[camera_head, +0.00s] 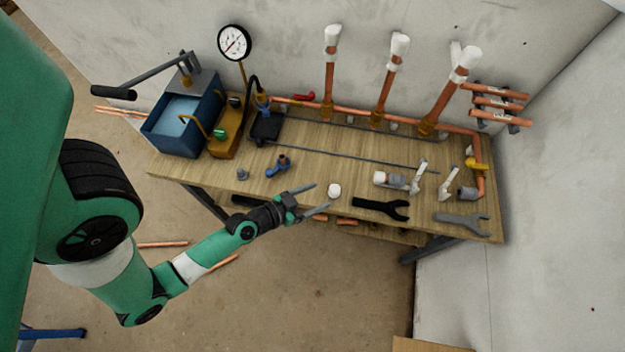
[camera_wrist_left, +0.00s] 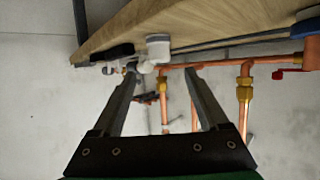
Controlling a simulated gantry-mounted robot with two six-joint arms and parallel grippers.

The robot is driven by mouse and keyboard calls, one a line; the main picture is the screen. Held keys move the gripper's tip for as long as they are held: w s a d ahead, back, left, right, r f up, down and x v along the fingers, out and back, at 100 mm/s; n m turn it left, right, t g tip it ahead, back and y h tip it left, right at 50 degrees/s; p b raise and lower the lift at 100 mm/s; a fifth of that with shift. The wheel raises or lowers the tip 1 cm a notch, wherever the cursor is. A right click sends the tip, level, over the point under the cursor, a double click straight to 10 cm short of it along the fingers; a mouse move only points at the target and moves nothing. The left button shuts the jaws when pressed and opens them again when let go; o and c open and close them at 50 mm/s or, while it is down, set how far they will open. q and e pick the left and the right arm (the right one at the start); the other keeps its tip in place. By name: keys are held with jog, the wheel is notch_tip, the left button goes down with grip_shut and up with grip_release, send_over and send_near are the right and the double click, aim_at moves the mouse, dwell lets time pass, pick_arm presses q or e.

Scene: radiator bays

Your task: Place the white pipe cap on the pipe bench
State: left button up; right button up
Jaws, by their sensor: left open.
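The small white pipe cap (camera_head: 334,190) sits near the front edge of the wooden pipe bench (camera_head: 320,155). In the left wrist view a white cylinder that looks like the cap (camera_wrist_left: 158,46) appears just beyond the fingertips, near their middle. My left gripper (camera_head: 321,195) is open, with its fingers pointing at the cap from the left. Its two fingers also show in the left wrist view (camera_wrist_left: 161,72), with nothing clearly held between them. My right gripper is not in view.
A black wrench (camera_head: 381,207), a grey wrench (camera_head: 461,220) and white-grey fittings (camera_head: 390,179) lie to the cap's right. A blue fitting (camera_head: 278,167) is to its left. Copper risers (camera_head: 386,90), a gauge (camera_head: 234,42) and a blue tank (camera_head: 181,124) stand behind.

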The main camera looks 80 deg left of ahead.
pick_arm(q)
jog(key=shift+s+d+r, duration=0.2)
jog(key=shift+s+r, duration=0.05)
jog(key=shift+s, duration=0.2)
jog(key=w+d+r+m+t+h, duration=0.1)
jog(key=w+d+r+m+t, duration=0.15)
jog(key=w+r, duration=0.7)
jog(key=w+d+r+m+t+h, duration=0.1)
jog(key=w+r+t+h, duration=0.3)
jog(key=r, duration=1)
jog(key=w+d+r+m+t+y, duration=0.1)
jog(key=w+r+m+t, duration=0.1)
jog(key=w+r, duration=0.8)
jog(key=s+d+r+t+h, duration=0.1)
jog(key=s+d+r+t, duration=0.1)
jog(key=r, duration=0.8)
jog(key=s+d+r+t, duration=0.2)
jog(key=s+d+r, duration=0.2)
jog(key=r, duration=0.7)
jog(key=s+d+r+t+h, duration=0.1)
jog(key=s+d+r+t, duration=0.1)
jog(key=r, duration=0.9)
jog(key=s+d, duration=0.1)
jog(key=s, duration=0.1)
jog(key=shift+s+r+n+h, duration=0.15)
jog(key=shift+s+n+h, duration=0.15)
jog(key=shift+s+n, duration=0.1)
jog(key=shift+d+r, duration=0.1)
